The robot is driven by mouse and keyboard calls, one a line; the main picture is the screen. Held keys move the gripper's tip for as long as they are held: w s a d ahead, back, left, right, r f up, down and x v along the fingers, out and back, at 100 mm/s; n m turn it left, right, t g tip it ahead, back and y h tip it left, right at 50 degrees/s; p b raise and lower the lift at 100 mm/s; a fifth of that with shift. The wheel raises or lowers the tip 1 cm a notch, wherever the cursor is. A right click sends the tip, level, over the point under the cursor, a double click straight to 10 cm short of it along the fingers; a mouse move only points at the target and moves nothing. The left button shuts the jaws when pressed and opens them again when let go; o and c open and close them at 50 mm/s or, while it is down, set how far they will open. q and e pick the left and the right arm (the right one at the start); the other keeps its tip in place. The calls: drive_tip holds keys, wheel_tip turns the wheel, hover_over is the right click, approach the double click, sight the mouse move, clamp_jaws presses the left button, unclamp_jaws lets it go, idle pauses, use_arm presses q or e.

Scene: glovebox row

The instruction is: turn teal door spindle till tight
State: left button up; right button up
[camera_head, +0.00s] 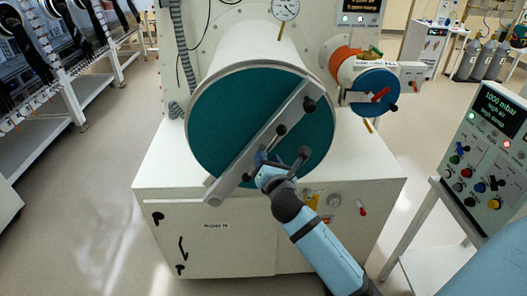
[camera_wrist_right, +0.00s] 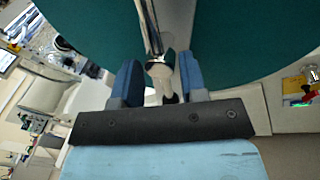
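The teal door (camera_head: 225,110) is a large round disc on the end of a white cylinder, and it is shut. A grey clamp bar (camera_head: 235,175) crosses it diagonally, with black knobs along it. A dark spindle knob (camera_head: 281,130) shows near the door's middle. My right gripper (camera_head: 265,157) is at the bar, a little below the middle. In the wrist view my right gripper (camera_wrist_right: 160,82) has its blue fingers apart on either side of a metal rod with a pale end (camera_wrist_right: 158,74). Narrow gaps show beside it. I cannot tell which part this rod is. My left gripper is not visible.
A smaller blue door with a red handle (camera_head: 381,95) sits at the right of the big one. A control panel (camera_head: 488,140) reading 1000 mbar stands at the right. A gauge (camera_head: 285,8) is above the cylinder. The floor at the left is clear.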

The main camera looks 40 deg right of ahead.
drive_tip(key=shift+x, duration=1.5)
drive_tip(key=shift+c, duration=0.2)
clamp_jaws()
